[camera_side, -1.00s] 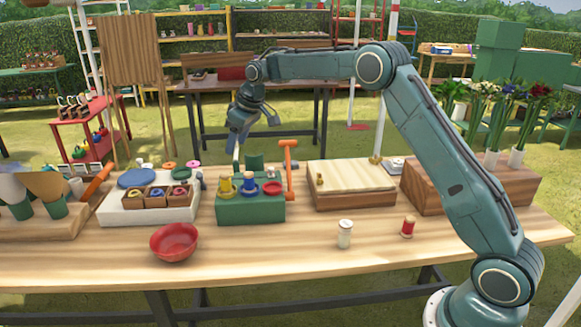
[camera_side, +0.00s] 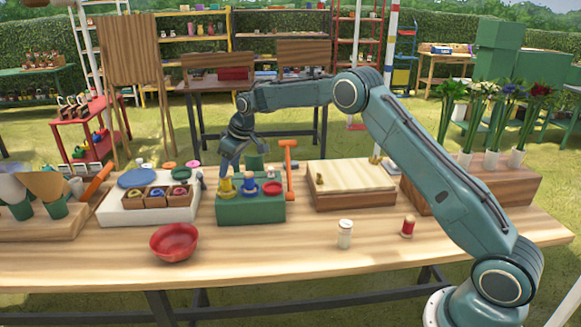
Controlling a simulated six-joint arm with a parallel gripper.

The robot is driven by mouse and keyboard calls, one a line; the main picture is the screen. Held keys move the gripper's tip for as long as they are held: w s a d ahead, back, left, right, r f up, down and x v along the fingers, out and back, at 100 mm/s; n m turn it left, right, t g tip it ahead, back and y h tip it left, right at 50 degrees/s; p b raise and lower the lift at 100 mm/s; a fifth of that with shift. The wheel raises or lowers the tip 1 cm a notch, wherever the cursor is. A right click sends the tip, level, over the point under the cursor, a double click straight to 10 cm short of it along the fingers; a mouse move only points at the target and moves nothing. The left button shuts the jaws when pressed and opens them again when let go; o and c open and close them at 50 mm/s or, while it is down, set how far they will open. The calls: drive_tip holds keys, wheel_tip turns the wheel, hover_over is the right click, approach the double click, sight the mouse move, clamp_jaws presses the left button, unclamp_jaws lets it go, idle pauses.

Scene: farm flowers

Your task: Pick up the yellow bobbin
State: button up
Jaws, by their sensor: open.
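A yellow bobbin (camera_side: 227,188) stands upright at the left end of the green block (camera_side: 251,212). My gripper (camera_side: 231,167) points down, open, just above the left yellow bobbin. Its fingers look very close to the bobbin's top; I cannot tell whether they touch or straddle it. A red spool (camera_side: 272,188) sits at the right end of the block.
An orange-red hammer-shaped tool (camera_side: 290,168) stands upright just right of the block. A white tray (camera_side: 148,214) with small wooden boxes is close on the left. A red bowl (camera_side: 174,242) is in front. The front middle of the table is clear.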

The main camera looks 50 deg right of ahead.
drive_tip(key=shift+x, duration=2.6)
drive_tip(key=c, duration=1)
drive_tip(key=shift+o, duration=0.2)
drive_tip(key=shift+r, duration=5)
